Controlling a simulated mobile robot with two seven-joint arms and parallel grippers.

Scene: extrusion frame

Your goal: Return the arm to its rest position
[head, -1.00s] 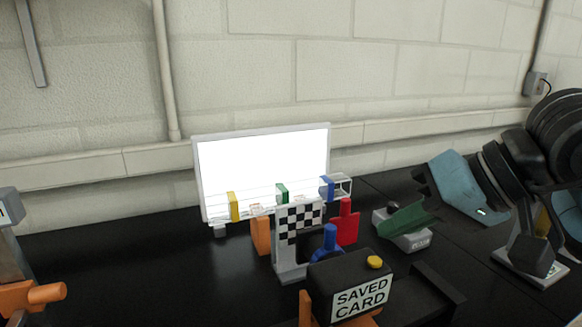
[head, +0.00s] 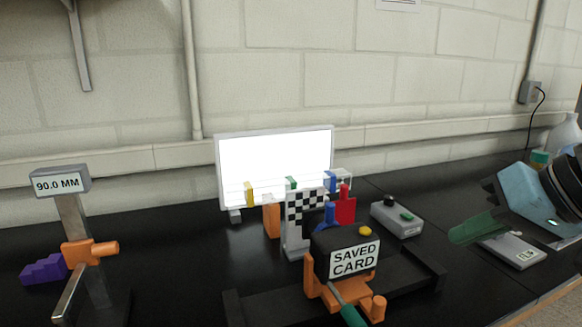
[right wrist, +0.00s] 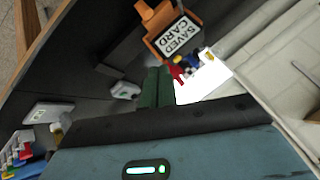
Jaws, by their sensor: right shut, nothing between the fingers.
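My right arm comes in from the right edge in the head view, with a teal body and dark round joints. My right gripper (head: 452,238) has green fingers that are shut and empty. It hangs over the bench, left of a flat grey device (head: 516,251) and partly in front of it. In the right wrist view the green fingers (right wrist: 157,75) show together, with nothing between them. My left gripper is not in view.
A "SAVED CARD" stand (head: 355,260) with orange parts stands front centre. Behind it are a checkered plate (head: 305,205) and a bright white panel (head: 275,165). A grey button box (head: 397,219) is right of these. A "90.0 MM" gauge (head: 62,182) stands left.

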